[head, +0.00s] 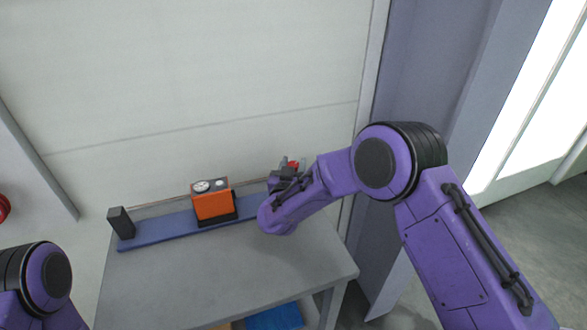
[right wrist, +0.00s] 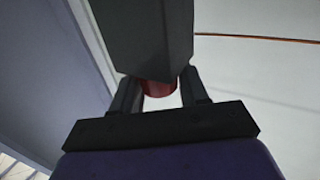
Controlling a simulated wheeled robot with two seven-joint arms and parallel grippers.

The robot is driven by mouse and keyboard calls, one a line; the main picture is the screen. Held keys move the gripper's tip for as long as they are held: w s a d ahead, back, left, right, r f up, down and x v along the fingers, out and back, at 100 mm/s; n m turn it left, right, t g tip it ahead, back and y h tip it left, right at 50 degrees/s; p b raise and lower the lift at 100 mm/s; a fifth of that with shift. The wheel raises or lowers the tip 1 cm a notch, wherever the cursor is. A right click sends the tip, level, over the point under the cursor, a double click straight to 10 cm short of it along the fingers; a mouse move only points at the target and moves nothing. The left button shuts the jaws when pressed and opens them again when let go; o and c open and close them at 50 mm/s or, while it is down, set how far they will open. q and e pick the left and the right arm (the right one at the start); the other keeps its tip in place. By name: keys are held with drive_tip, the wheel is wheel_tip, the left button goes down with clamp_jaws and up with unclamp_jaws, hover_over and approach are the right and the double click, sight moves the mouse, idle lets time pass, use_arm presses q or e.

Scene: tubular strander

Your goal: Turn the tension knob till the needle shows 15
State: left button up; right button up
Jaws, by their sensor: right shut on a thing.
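The red tension knob (head: 293,164) shows in part at the right end of the blue rail, behind my right gripper (head: 289,176). In the right wrist view the fingers of my right gripper (right wrist: 160,92) are on either side of the red knob (right wrist: 158,88), shut on it. A dark grey block (right wrist: 150,40) hides much of the knob there. A round white dial (head: 202,186) sits on top of an orange box (head: 213,206) left of the gripper. Its needle is too small to read. Only part of my left arm shows at the lower left; its gripper is out of view.
The blue rail (head: 165,229) lies along the back of a grey table (head: 200,275), with a black block (head: 121,222) at its left end. A thin copper-coloured wire (right wrist: 260,37) crosses the right wrist view. The front of the table is clear. A pale wall stands behind.

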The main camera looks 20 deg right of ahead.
drive_tip(key=m+g+h, duration=0.1)
drive_tip(key=h, duration=0.1)
drive_tip(key=m+g+h+b, duration=0.1)
drive_tip(key=m+h, duration=0.1)
drive_tip(key=shift+a+f+g, duration=0.1)
drive_tip(key=shift+f+g, duration=0.05)
drive_tip(key=shift+g, duration=0.25)
drive_tip(key=shift+m+g+h+b, duration=0.75)
drive_tip(key=shift+m+g+h, duration=0.15)
drive_tip(key=shift+m+g, duration=0.1)
drive_tip(key=shift+r, duration=0.2)
drive_tip(key=o, duration=0.9)
drive_tip(key=shift+o, duration=0.2)
drive_tip(key=p+v, duration=0.1)
drive_tip(key=v, duration=0.9)
drive_tip(key=shift+a+p, duration=0.2)
drive_tip(key=shift+p, duration=0.15)
